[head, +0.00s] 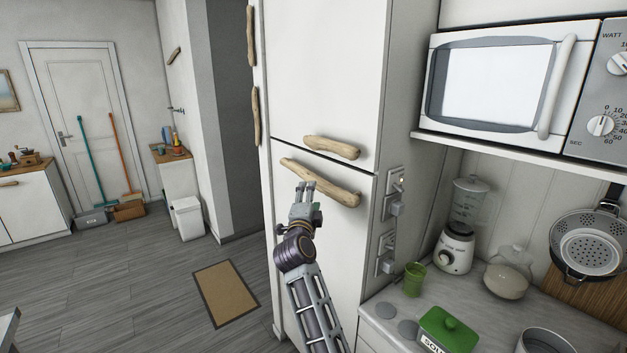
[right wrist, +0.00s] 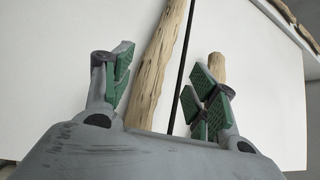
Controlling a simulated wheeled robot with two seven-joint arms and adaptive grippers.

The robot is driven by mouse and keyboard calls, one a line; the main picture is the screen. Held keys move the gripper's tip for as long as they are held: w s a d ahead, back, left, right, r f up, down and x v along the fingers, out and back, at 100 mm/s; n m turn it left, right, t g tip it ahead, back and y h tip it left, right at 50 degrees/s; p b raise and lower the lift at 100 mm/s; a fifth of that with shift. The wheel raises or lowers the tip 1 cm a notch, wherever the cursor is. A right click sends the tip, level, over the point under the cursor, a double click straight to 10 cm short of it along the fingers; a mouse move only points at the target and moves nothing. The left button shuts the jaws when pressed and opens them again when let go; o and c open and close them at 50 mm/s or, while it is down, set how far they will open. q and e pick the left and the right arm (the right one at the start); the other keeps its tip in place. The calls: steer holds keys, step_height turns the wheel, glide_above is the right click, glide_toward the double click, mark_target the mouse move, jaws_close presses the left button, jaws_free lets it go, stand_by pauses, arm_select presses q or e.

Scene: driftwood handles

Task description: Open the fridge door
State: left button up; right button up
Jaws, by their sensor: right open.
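The fridge is a tall white unit with an upper door (head: 325,70) and a lower door (head: 320,235), both shut, with a thin dark gap between them. A driftwood handle (head: 332,147) is at the bottom of the upper door. A longer driftwood handle (head: 338,190) slants along the top of the lower door. My right gripper (head: 305,187) is open just in front of the lower handle. In the right wrist view one handle (right wrist: 162,55) shows between the spread green-padded fingers (right wrist: 163,88), and the other handle (right wrist: 217,66) lies beyond the right finger. Contact cannot be told. My left gripper is out of view.
To the right of the fridge are wall sockets with plugs (head: 396,207), a counter with a blender (head: 458,248), a green cup (head: 414,278) and a green-lidded box (head: 448,328), and a microwave (head: 495,85) above. Open floor with a brown mat (head: 227,292) lies to the left.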

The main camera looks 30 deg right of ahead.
steer(key=shift+p+x, duration=0.9)
steer(key=shift+x, duration=4.45)
steer(key=shift+c, duration=0.2)
jaws_close()
steer(key=shift+a, duration=0.15)
